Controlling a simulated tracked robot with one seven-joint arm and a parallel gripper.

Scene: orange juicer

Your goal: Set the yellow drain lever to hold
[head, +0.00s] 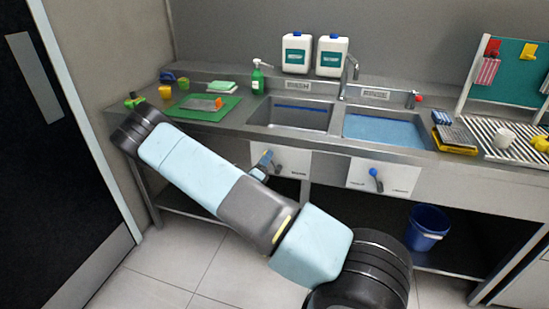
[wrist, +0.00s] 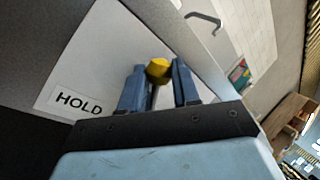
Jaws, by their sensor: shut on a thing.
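The yellow drain lever (wrist: 158,68) shows its round yellow knob in the wrist view, between the blue fingers of my gripper (wrist: 159,84). My gripper is shut on the lever. A white panel (wrist: 90,62) lies behind it, and the HOLD label (wrist: 78,103) is to the left of the fingers. In the head view my gripper (head: 267,161) is at the white panel (head: 294,160) under the left sink. There the lever is largely hidden by the gripper, and I cannot read which label it points at.
A second lever with a blue knob (head: 373,172) is on the right panel (head: 400,176), under the water-filled sink (head: 385,131). The left sink (head: 300,117) is above my gripper. A blue bucket (head: 427,225) stands on the lower shelf. The counter carries bottles, a green mat and sponges.

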